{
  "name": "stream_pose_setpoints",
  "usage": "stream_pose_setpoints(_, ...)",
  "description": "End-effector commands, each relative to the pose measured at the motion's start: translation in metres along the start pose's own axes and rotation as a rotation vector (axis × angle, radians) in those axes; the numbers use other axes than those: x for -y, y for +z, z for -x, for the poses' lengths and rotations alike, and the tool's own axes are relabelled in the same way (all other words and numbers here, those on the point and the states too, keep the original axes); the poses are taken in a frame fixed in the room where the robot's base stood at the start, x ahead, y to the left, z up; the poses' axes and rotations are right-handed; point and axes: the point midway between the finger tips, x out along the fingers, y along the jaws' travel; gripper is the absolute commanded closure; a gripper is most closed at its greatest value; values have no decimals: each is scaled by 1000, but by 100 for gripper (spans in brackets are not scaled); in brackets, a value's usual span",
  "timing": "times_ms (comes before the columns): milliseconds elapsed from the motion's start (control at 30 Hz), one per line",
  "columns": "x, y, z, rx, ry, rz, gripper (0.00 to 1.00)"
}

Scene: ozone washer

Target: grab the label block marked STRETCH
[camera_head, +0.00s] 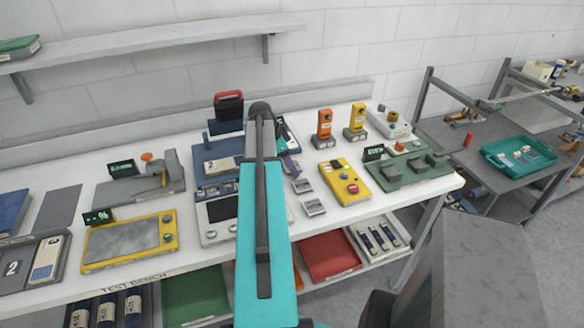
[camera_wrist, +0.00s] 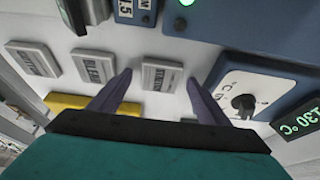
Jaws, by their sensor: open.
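Three small grey label blocks with dark label faces lie in a row on the white bench. In the wrist view they are the left block (camera_wrist: 32,58), the middle block (camera_wrist: 95,68) and the right block (camera_wrist: 162,76). Their lettering is blurred and tilted, so I cannot tell surely which reads STRETCH. My gripper (camera_wrist: 158,82) is open, with its purple fingers pointing at the right block, one to each side of it in the picture. I see no contact. In the head view two blocks show clearly, a nearer one (camera_head: 313,207) and one behind it (camera_head: 302,186); my arm partly covers this area.
A blue device with a dial (camera_wrist: 245,95) and a 130 °C display stands close right of my gripper. A yellow device (camera_head: 345,181) stands right of the blocks.

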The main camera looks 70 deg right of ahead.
Motion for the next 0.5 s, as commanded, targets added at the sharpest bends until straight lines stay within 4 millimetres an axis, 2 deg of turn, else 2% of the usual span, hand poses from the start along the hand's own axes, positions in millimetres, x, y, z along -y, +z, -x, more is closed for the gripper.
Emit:
stream_pose_setpoints(467, 0, 0, 0, 0, 0, -1, 30)
stream_pose_setpoints(500, 0, 0, 0, 0, 0, -1, 33)
